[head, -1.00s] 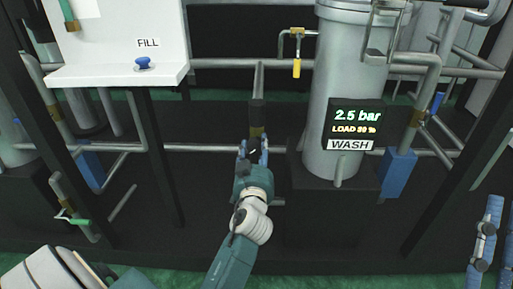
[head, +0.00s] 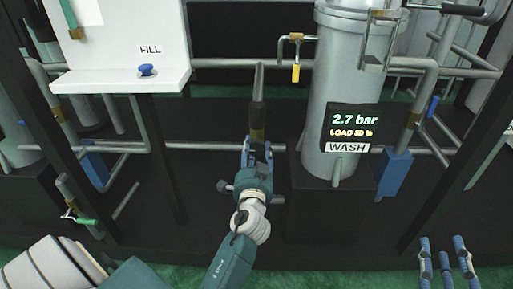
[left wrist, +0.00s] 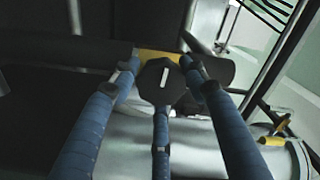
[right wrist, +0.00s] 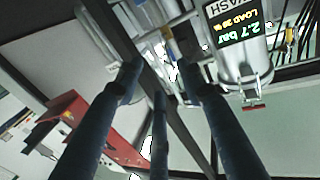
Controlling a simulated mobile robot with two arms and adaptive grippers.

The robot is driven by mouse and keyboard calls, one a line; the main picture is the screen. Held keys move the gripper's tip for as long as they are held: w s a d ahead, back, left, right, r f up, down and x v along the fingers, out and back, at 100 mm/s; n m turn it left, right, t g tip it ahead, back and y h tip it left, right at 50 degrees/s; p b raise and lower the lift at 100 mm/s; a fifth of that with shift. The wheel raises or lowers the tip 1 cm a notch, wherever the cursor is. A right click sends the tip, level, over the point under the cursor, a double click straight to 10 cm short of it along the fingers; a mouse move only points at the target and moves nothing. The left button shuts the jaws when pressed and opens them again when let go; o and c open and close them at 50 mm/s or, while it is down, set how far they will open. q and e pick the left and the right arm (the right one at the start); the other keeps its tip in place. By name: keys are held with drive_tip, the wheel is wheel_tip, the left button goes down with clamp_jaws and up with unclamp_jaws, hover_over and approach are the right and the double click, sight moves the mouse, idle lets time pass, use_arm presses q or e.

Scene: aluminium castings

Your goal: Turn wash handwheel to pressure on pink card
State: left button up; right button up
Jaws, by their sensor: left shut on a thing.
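The wash handwheel is a dark knob (left wrist: 158,90) with a white pointer mark, seen in the left wrist view. In the head view my left gripper (head: 257,150) hides most of it, at the lower end of a dark pipe with a brass band. The left fingers are closed around the knob. The display (head: 352,122) on the grey WASH vessel (head: 338,90) reads 2.7 bar; its smaller load line is hard to read. It also shows in the right wrist view (right wrist: 240,28). My right gripper (head: 446,262) is open and empty at the lower right. I see no pink card.
A white panel with a FILL label and a blue knob (head: 147,70) stands at left. A yellow-handled valve (head: 296,72) hangs left of the vessel. A green-handled valve (head: 78,220) is at lower left. Grey pipes surround the vessel. A red bracket (right wrist: 105,135) shows in the right wrist view.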

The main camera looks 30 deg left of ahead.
use_arm(q)
drive_tip(key=shift+s+a+f+m, duration=0.15)
drive_tip(key=shift+a+f+m, duration=0.15)
drive_tip(key=shift+f+m, duration=0.1)
use_arm(e)
drive_tip(key=shift+s+d+f+g, duration=0.15)
drive_tip(key=shift+f+g, duration=0.35)
drive_tip(key=shift+f, duration=0.45)
use_arm(q)
drive_tip(key=shift+r, duration=0.1)
drive_tip(key=o, duration=1.2)
drive_tip(key=shift+c, duration=0.2)
drive_tip(key=shift+a, duration=0.1)
drive_tip(key=shift+r, duration=0.2)
